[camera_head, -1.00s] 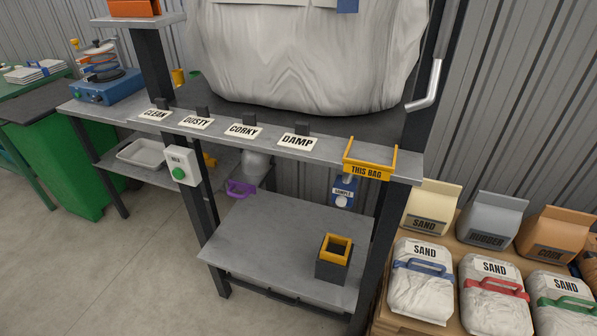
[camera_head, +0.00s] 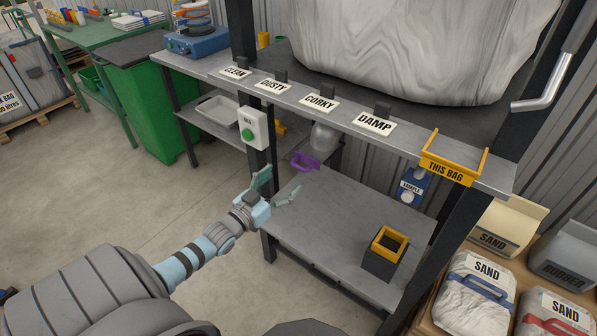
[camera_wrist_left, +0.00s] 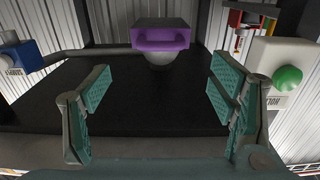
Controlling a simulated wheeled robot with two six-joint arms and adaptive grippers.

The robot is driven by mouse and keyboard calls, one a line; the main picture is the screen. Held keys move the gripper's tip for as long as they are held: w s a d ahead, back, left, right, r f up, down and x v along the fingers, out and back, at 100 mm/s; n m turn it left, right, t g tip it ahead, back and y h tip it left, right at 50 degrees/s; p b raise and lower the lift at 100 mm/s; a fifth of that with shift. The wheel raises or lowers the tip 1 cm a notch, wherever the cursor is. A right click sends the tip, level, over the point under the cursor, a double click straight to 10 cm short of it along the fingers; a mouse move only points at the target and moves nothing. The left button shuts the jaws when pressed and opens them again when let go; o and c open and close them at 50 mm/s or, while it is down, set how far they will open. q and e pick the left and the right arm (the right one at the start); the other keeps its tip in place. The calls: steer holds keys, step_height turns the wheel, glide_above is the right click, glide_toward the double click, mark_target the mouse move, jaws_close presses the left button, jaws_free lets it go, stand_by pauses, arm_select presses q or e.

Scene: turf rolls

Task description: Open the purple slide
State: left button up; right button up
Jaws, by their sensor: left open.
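The purple slide (camera_head: 304,161) is a small purple handle under the upper shelf, beside a pale round spout (camera_head: 324,138). In the left wrist view the purple slide (camera_wrist_left: 161,36) shows at top centre, with the round pale part below and behind it. My left gripper (camera_head: 275,190) is open and empty, in front of and below the slide and apart from it. In the left wrist view the spread teal fingers of my left gripper (camera_wrist_left: 160,98) stand on either side of the slide's line, short of it. My right gripper is not in view.
A white box with a green button (camera_head: 252,130) hangs on the post left of the slide. A lower shelf (camera_head: 330,215) holds a black and yellow box (camera_head: 386,252). A blue sample unit (camera_head: 411,188) stands right. Sand bags (camera_head: 475,295) are at far right.

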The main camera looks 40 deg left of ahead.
mark_target(299, 167)
arm_select(q)
steer(key=w, duration=0.4)
steer(key=w+b, duration=0.1)
steer(key=w, duration=0.3)
steer(key=shift+w+a+f+b, duration=0.15)
steer(key=shift+w+b, duration=0.05)
steer(key=shift+b, duration=0.1)
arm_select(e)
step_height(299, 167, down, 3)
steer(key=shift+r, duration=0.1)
arm_select(q)
steer(key=shift+c, duration=0.5)
